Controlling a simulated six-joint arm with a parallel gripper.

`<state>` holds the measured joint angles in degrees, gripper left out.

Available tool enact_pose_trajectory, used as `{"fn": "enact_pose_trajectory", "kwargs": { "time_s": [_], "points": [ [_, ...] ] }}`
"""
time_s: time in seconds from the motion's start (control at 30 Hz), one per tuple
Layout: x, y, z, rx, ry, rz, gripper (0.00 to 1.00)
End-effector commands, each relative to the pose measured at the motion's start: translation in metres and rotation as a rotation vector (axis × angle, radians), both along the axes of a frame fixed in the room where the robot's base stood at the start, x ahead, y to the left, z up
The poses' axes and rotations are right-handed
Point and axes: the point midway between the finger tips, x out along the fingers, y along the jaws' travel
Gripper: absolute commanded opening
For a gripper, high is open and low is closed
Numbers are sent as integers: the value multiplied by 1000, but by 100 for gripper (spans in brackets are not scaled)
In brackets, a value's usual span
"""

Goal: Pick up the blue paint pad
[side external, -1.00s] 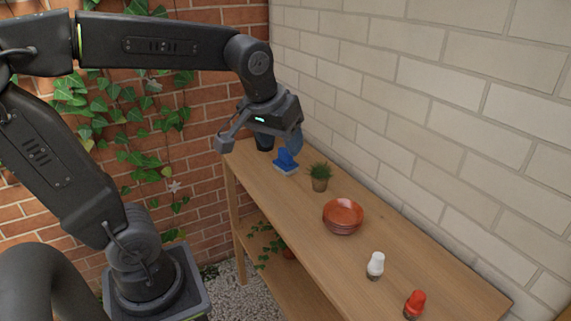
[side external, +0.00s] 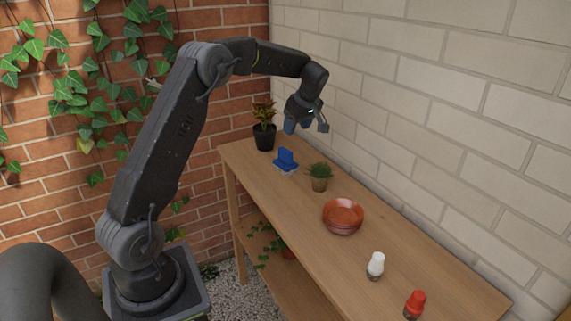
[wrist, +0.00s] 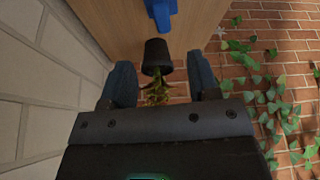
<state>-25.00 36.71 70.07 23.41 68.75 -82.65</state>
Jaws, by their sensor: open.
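The blue paint pad (side external: 286,157) stands upright on the wooden shelf top, near its far left end, with its blue handle on top and a pale base below. It also shows in the wrist view (wrist: 161,11), cut off by the top edge. My gripper (side external: 303,128) is in the air above the shelf, a little right of the pad and apart from it. In the wrist view my gripper (wrist: 163,86) has its two blue-grey fingers wide apart, with nothing held between them.
A plant in a black pot (side external: 264,137) stands behind the pad, and a small grassy pot (side external: 319,178) stands to its right. Stacked terracotta saucers (side external: 343,215), a white-topped bottle (side external: 376,265) and a red-topped one (side external: 415,304) sit nearer. A block wall (side external: 430,110) borders the shelf.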

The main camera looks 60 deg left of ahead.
Motion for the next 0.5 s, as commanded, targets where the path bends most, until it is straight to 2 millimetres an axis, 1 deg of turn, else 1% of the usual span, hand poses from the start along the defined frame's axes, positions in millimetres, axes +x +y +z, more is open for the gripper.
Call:
{"fn": "enact_pose_trajectory", "kwargs": {
  "time_s": [0.1, 0.23, 0.37, 0.5],
  "points": [
    [-3, 9, -23, -2, 5, 1, 55],
    [-4, 18, -46, -2, 3, -1, 55],
    [-5, 25, -60, -1, 1, -1, 55],
    [-6, 27, -66, -1, 1, -2, 55]
  ]
}}
